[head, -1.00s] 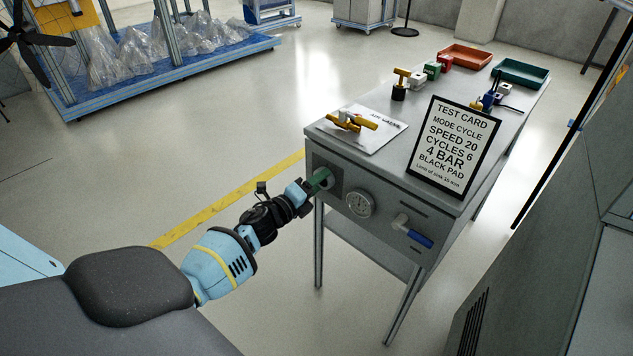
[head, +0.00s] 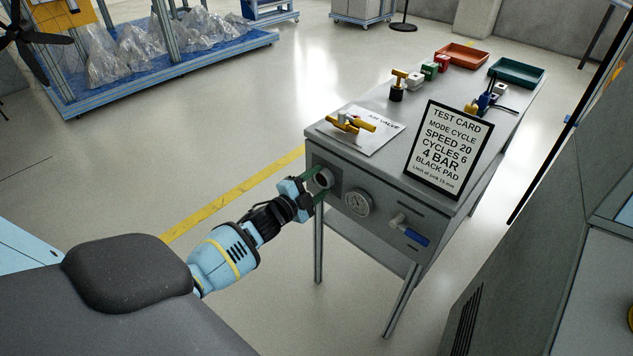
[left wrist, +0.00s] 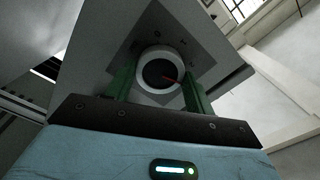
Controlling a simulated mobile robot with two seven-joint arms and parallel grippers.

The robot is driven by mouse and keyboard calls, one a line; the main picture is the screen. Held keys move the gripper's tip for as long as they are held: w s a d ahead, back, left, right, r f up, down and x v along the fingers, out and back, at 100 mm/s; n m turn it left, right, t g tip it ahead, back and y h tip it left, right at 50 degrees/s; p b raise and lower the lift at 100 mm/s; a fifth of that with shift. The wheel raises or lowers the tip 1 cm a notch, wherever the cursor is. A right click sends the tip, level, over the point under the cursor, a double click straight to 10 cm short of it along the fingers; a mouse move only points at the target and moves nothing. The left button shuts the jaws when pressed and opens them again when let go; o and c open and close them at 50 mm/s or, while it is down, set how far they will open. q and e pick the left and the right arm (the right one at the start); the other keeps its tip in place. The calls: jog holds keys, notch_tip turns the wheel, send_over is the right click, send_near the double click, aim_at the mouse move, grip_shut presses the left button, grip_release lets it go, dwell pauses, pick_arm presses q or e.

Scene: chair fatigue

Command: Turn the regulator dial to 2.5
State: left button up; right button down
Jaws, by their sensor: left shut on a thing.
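The regulator dial (head: 323,178) is a round light knob with a dark face on the front panel of the grey bench, at its left end. In the left wrist view my left gripper (left wrist: 160,86) straddles the dial. My right gripper is not in view.
A test card (head: 449,150) reading 4 BAR stands on the bench top (head: 392,165), near a sheet with a yellow valve (head: 350,123). Floor left of the bench is clear.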

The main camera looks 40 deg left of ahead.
pick_arm(q)
jog(key=shift+n, duration=0.6)
jog(key=o, duration=1)
jog(key=shift+c, duration=0.2)
jog(key=s+p, duration=0.1)
jog(key=s, duration=0.7)
jog(key=shift+a, duration=0.3)
jog(key=shift+w, duration=0.1)
